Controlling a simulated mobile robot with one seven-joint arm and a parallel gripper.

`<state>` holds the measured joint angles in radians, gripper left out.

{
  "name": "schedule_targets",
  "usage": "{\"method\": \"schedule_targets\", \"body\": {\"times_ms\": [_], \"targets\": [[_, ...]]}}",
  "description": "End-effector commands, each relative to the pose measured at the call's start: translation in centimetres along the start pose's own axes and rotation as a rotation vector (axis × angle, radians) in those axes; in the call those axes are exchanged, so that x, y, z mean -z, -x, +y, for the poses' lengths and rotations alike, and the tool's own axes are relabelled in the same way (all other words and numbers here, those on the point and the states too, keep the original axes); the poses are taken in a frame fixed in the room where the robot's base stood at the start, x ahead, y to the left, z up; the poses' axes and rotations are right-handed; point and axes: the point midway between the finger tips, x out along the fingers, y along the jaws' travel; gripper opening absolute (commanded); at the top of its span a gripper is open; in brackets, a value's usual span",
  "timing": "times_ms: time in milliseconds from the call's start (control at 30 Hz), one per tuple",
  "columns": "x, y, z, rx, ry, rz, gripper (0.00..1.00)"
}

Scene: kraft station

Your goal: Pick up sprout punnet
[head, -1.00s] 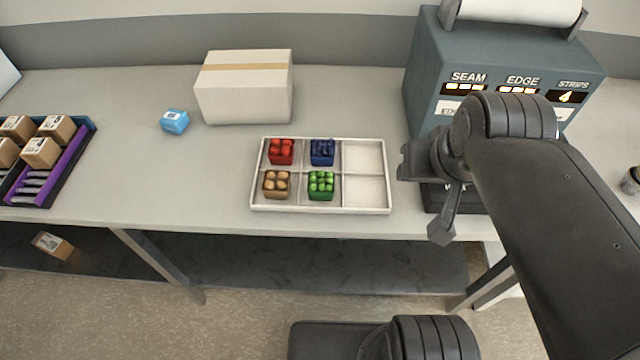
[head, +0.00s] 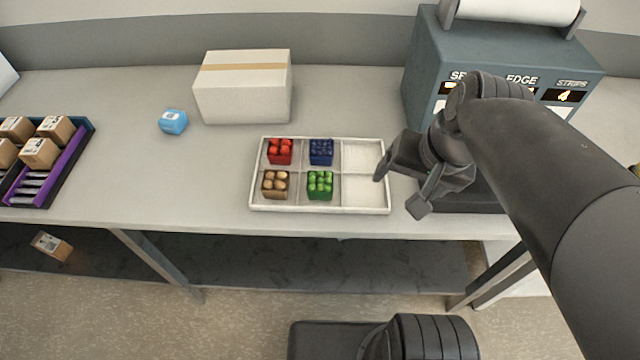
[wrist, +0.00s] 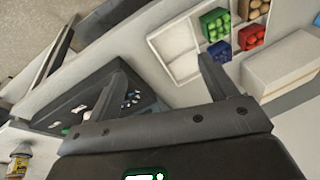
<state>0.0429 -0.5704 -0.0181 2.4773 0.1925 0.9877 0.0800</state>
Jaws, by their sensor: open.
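The sprout punnet, which I take to be the green one (head: 320,185), sits in the front middle compartment of a white divided tray (head: 365,211). In the wrist view the green punnet (wrist: 215,24) is near the top, beyond the right finger. My gripper (head: 398,192) is open and empty at the tray's right end, to the right of the green punnet and apart from it. In the wrist view its fingers (wrist: 160,68) are spread wide, the right one over the tray's edge area. Nothing hides the green punnet.
Red (head: 280,152), blue (head: 321,152) and brown (head: 275,185) punnets fill neighbouring compartments; the two right compartments are empty. A teal machine (head: 425,75) stands behind my arm.

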Motion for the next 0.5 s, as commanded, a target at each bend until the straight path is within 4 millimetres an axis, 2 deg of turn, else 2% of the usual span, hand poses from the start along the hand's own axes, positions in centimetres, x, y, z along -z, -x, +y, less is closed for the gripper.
{"method": "schedule_targets", "body": {"times_ms": [100,333,500], "targets": [[0.0,-2.3,-0.7,0.065,-0.165,-0.149,0.78],[0.3,-5.6,-2.5,0.188,-0.494,-0.418,0.78],[1.4,-7.8,-3.6,0.274,-0.743,-0.606,0.78]]}}
